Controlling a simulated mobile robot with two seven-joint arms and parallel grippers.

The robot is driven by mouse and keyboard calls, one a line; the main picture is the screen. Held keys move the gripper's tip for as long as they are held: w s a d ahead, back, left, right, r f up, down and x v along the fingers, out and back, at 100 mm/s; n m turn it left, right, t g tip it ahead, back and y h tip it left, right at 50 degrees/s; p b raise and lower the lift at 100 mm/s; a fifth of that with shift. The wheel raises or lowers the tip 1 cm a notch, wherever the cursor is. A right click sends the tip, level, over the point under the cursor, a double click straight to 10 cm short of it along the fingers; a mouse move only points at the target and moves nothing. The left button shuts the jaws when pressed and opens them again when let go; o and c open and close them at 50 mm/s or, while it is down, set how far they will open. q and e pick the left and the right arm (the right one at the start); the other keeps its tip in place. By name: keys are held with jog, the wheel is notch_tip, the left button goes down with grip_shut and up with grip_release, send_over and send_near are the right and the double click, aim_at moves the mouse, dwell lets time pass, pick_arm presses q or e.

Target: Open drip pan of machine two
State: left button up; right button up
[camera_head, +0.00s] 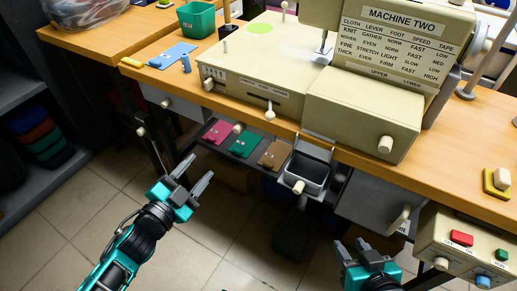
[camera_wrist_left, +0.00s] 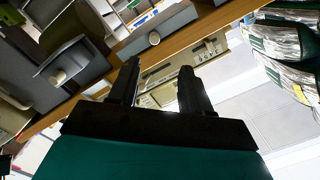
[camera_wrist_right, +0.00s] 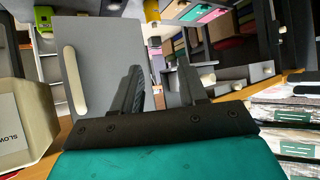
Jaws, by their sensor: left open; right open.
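Machine two (camera_head: 255,75) is a cream sewing machine on the wooden table, with a "MACHINE TWO" sign (camera_head: 398,19). Below the table edge hangs a small dark grey pan (camera_head: 309,172) with a cream knob (camera_head: 298,187) in front. Its hollow inside shows from above. My left gripper (camera_head: 196,175) is open and empty, left of the pan and apart from it. In the left wrist view its fingers (camera_wrist_left: 158,78) are spread with nothing between them. My right gripper (camera_head: 353,250) is open and empty, below and right of the pan; its fingers also show in the right wrist view (camera_wrist_right: 160,78).
A tray with pink, green and brown packets (camera_head: 243,145) hangs left of the pan. A grey drawer (camera_head: 375,200) with a pale handle is at its right, beside a control box (camera_head: 465,245) with coloured buttons. A green bin (camera_head: 196,20) stands on the table. Tiled floor (camera_head: 200,240) is open in front.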

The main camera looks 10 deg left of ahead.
aim_at(236, 131)
pick_arm(q)
jog(key=shift+m+h, duration=0.5)
jog(key=shift+m, duration=0.2)
jog(key=b+x, duration=0.1)
jog(key=x, duration=0.6)
jog(key=b+x, duration=0.1)
jog(key=x, duration=0.6)
jog(key=shift+d+f, duration=0.15)
jog(key=shift+d, duration=0.1)
jog(key=shift+s, duration=0.1)
jog(key=shift+c, duration=0.4)
grip_shut()
